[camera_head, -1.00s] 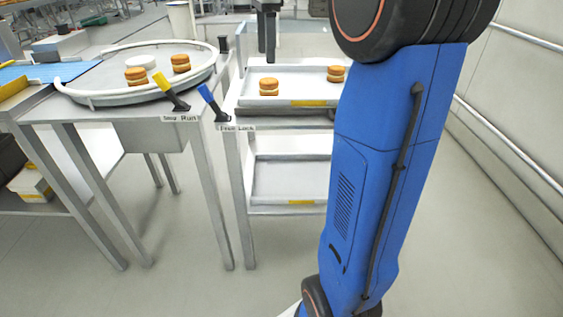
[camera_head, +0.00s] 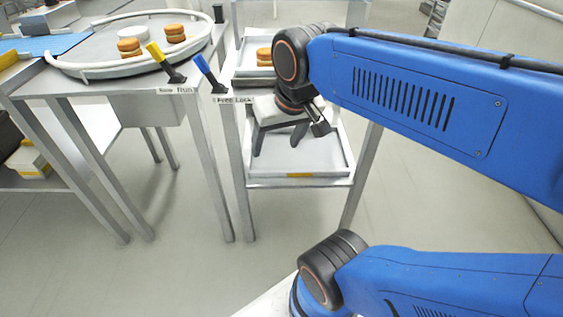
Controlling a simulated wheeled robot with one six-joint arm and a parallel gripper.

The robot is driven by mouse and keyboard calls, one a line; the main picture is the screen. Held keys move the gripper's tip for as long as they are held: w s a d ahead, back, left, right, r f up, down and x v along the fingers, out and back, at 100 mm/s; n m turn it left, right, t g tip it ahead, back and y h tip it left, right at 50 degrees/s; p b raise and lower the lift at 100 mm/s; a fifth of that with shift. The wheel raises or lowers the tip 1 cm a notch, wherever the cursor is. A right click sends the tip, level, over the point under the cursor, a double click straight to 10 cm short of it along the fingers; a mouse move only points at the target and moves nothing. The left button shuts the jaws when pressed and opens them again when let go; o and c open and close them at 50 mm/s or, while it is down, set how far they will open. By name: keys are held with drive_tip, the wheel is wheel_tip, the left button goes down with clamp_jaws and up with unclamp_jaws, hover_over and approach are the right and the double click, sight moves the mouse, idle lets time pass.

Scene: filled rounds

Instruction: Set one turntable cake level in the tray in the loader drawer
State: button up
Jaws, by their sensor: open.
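Two orange-brown filled cakes, a front one (camera_head: 130,48) and a back one (camera_head: 175,33), sit on the round turntable (camera_head: 95,72) at left. My arm hides the right part of this tray. My gripper (camera_head: 279,143) is open and empty, fingers pointing down, in front of the loader. In the picture it overlaps the lower tray (camera_head: 325,168), which looks empty where it shows. The gripper is well to the right of the turntable cakes.
A white round piece (camera_head: 133,33) also lies on the turntable. A yellow lever (camera_head: 158,54) labelled "Slow Run" and a blue lever (camera_head: 204,68) labelled "Free Lock" stand up between turntable and loader. A blue belt (camera_head: 40,47) is at far left.

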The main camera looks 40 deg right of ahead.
drive_tip(key=s+f, duration=0.1)
drive_tip(key=s+f+n, duration=0.2)
drive_tip(key=f, duration=0.1)
drive_tip(key=shift+a+t, duration=0.3)
drive_tip(key=shift+a, duration=0.05)
